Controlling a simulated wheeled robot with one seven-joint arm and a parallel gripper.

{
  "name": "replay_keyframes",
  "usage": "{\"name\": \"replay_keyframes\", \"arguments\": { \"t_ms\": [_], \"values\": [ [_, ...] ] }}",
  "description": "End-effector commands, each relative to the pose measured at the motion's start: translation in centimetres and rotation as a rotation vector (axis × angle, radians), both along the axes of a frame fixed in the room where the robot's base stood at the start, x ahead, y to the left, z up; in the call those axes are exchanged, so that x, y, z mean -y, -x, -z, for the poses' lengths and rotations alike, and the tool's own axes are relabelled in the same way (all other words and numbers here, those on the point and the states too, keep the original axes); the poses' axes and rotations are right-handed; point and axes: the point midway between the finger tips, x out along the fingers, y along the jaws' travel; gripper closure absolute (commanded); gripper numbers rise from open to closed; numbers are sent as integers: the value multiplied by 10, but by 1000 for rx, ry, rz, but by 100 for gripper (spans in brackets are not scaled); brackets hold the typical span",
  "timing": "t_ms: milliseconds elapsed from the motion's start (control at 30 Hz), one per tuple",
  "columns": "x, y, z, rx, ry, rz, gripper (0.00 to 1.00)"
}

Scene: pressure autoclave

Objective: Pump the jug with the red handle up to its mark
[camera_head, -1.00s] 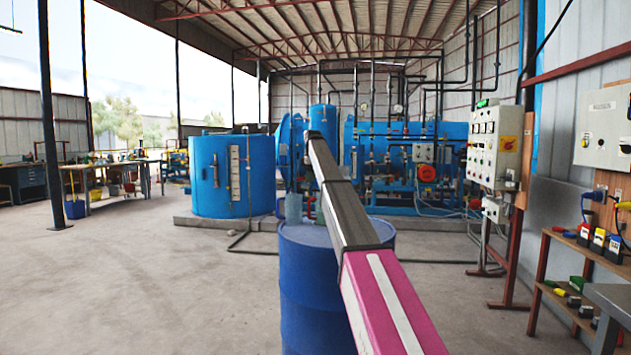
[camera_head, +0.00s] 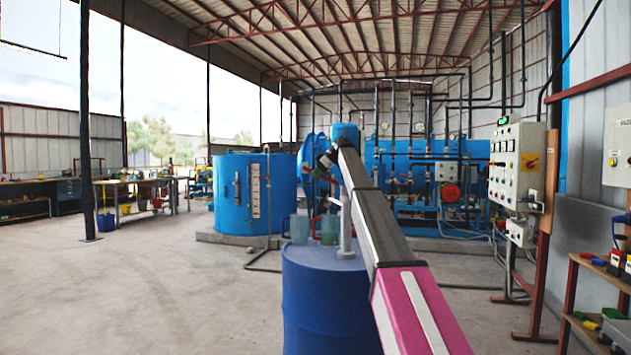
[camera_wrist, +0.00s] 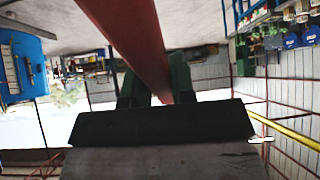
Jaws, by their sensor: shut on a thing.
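Two clear jugs stand on top of the blue drum (camera_head: 320,300) in the head view. The right jug (camera_head: 329,231) has a red handle on its left side; the left jug (camera_head: 299,230) has a blue handle. A pale upright pump column (camera_head: 346,226) rises from the drum just right of the red-handled jug, partly behind my arm. My gripper (camera_head: 326,158) is above the jugs, small and dark in this view. In the wrist view its green fingers (camera_wrist: 153,88) are shut on a long red bar (camera_wrist: 125,35), likely the pump's lever. The jug's mark and liquid level are too small to tell.
A blue tank (camera_head: 230,195) and a blue autoclave with pipes (camera_head: 400,170) stand behind the drum. A control panel (camera_head: 517,165) and a shelf (camera_head: 595,300) are on the right. The floor at left is clear up to the workbenches (camera_head: 150,190).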

Motion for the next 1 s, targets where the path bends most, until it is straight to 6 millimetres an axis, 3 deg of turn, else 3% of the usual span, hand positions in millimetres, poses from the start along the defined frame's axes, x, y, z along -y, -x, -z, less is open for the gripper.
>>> {"name": "replay_keyframes", "arguments": {
  "t_ms": [600, 633, 700, 1000],
  "values": [
    [3, 1, -6, 10, -43, 0, 100],
    [3, 1, -6, 10, -43, 0, 67],
    [3, 1, -6, 10, -43, 0, 51],
    [4, 1, -6, 10, -42, 0, 51]
  ]
}}
